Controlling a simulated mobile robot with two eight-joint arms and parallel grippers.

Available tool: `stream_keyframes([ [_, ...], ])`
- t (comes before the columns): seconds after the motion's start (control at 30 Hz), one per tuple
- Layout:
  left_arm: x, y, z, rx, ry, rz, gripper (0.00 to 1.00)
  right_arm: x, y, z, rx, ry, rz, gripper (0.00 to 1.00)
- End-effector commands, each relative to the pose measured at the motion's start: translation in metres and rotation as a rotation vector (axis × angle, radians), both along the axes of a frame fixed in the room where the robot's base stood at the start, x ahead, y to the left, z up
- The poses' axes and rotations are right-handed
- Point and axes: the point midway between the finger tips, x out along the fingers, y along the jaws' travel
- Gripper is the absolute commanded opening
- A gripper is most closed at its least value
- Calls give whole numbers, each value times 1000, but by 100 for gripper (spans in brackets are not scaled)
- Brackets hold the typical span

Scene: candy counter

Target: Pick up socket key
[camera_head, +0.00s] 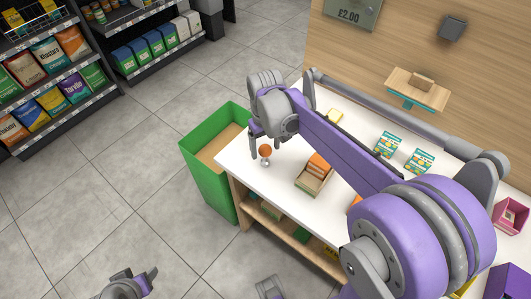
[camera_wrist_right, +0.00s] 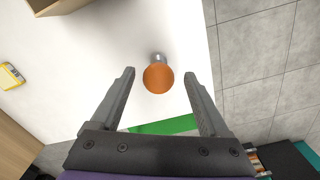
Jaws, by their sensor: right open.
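The socket key (camera_head: 265,151) has a round orange knob and a short metal end. It stands on the white counter (camera_head: 235,156) near its left corner. In the right wrist view the orange knob (camera_wrist_right: 158,78) shows between the tips of my right gripper (camera_wrist_right: 159,73), with the metal end just beyond it. The right gripper is open, with a gap on each side of the knob, and holds nothing. In the head view it (camera_head: 262,141) is right by the key. My left gripper (camera_head: 135,284) is partly in view at the bottom edge, far from the counter; its jaws are unclear.
A small wooden box (camera_head: 314,182) with an orange item stands right of the key. Teal and white cards (camera_head: 388,145) lie farther right. A green bin (camera_head: 205,170) stands against the counter's left end. Shelves (camera_head: 60,110) of packets are at far left; the floor between is clear.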

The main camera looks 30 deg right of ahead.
Motion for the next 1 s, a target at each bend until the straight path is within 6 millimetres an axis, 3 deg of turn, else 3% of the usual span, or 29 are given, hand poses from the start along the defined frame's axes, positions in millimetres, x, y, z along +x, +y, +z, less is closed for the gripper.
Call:
stream_keyframes([
  [0.3,0,0,-4,0,1,0,55,3,-1,-44,0,-1,0,79],
  [0.6,0,0,-4,0,1,0,55,2,-1,-49,0,-1,0,79],
  [1.0,0,0,-4,0,1,0,55,2,-1,-48,0,-1,0,7],
])
